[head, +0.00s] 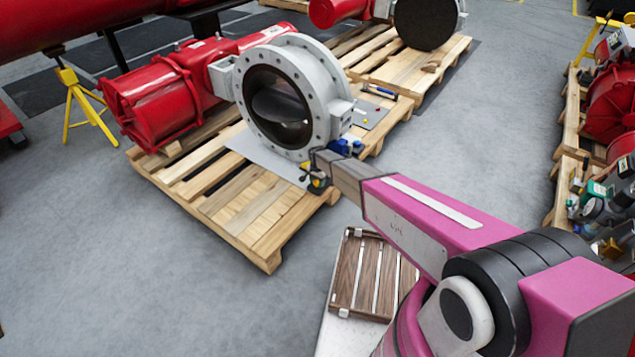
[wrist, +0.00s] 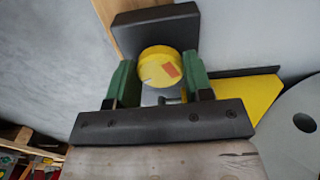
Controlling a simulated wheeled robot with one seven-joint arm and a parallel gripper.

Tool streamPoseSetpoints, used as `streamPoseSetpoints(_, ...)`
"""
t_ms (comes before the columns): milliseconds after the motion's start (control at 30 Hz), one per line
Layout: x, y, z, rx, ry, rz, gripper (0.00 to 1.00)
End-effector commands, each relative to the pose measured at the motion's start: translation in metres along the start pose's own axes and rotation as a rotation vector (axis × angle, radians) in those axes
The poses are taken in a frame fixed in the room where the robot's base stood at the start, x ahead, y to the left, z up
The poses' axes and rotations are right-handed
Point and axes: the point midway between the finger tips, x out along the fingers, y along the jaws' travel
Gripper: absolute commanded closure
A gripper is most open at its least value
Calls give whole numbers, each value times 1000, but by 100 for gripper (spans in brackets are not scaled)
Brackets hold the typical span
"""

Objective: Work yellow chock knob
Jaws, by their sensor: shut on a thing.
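The yellow chock knob (wrist: 160,67) is a round yellow cap with an orange-red patch, in the middle of the wrist view. My gripper (wrist: 160,82) has its two green fingers on either side of the knob, shut on it. The dark block of the chock (wrist: 150,25) shows behind the knob, and a yellow wedge-shaped part (wrist: 252,98) lies to the right. In the head view my gripper (head: 316,180) is low in front of the grey valve (head: 322,75), at the pallet's front corner. There the knob is mostly hidden by my gripper.
The valve with its red actuator (head: 150,105) lies on a wooden pallet (head: 265,235). Its grey flange (wrist: 295,125) is close on the right in the wrist view. More pallets stand behind and at the right. The floor at the left front is clear.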

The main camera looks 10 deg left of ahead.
Motion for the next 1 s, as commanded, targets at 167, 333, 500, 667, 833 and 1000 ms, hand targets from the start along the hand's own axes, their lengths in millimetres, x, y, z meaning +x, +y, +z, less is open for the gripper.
streamPoseSetpoints(167, 0, 0, 0, 117, 0, 0, 77)
streamPoseSetpoints(333, 0, 0, 0, 194, 0, 0, 77)
streamPoseSetpoints(500, 0, 0, 0, 236, 0, 0, 77)
streamPoseSetpoints(667, 0, 0, 0, 253, 0, 0, 77)
streamPoseSetpoints(833, 0, 0, 0, 254, 0, -1, 77)
streamPoseSetpoints(1000, 0, 0, 0, 253, 0, -1, 77)
